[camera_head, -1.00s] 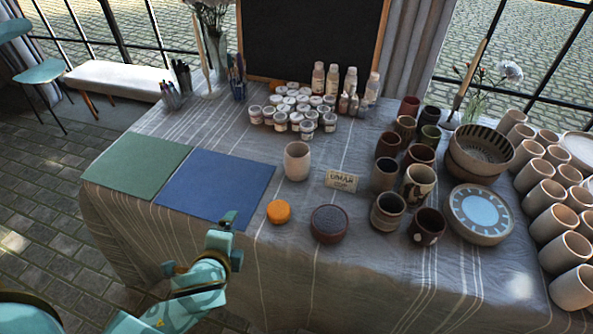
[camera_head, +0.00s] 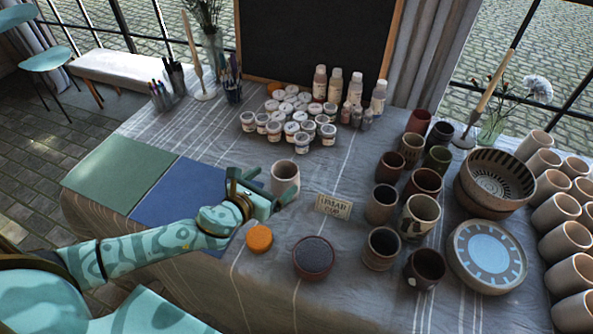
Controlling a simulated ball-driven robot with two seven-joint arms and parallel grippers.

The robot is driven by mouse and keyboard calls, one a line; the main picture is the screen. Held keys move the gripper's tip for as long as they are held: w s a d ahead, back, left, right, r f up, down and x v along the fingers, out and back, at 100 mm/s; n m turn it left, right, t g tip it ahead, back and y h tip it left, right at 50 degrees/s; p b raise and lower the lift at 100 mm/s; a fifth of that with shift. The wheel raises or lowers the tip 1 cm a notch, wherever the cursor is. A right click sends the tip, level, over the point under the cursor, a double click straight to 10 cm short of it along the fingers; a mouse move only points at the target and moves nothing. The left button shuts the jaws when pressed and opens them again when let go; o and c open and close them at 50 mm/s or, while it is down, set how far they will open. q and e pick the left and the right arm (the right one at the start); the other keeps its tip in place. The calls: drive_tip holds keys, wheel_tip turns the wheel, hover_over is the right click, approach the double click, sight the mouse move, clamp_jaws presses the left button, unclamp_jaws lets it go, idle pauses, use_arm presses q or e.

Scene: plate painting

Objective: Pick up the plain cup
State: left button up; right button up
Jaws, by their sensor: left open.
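The plain cup (camera_head: 286,174), pale beige and upright, stands on the cloth-covered table near the middle of the head view. My left gripper (camera_head: 264,187) reaches in from the left and is open just in front of the cup. One finger is at the cup's left and the other is across its lower front. The gripper hides part of the cup's lower left side. I cannot tell whether a finger touches it. My right gripper is not in view.
Dark cups (camera_head: 381,203) and bowls crowd the right. White paint jars (camera_head: 293,115) stand behind. A blue mat (camera_head: 165,196) lies left.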

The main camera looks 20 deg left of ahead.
sight(292, 165)
use_arm(q)
drive_tip(key=b+x, duration=0.2)
drive_tip(key=x, duration=0.5)
drive_tip(key=shift+w, duration=0.55)
drive_tip(key=shift+r, duration=0.1)
drive_tip(key=c, duration=1.2)
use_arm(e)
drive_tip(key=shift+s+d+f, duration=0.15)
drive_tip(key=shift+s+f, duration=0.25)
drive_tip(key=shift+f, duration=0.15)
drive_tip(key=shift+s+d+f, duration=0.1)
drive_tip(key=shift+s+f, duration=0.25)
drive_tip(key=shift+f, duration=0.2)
use_arm(q)
drive_tip(key=shift+c, duration=0.2)
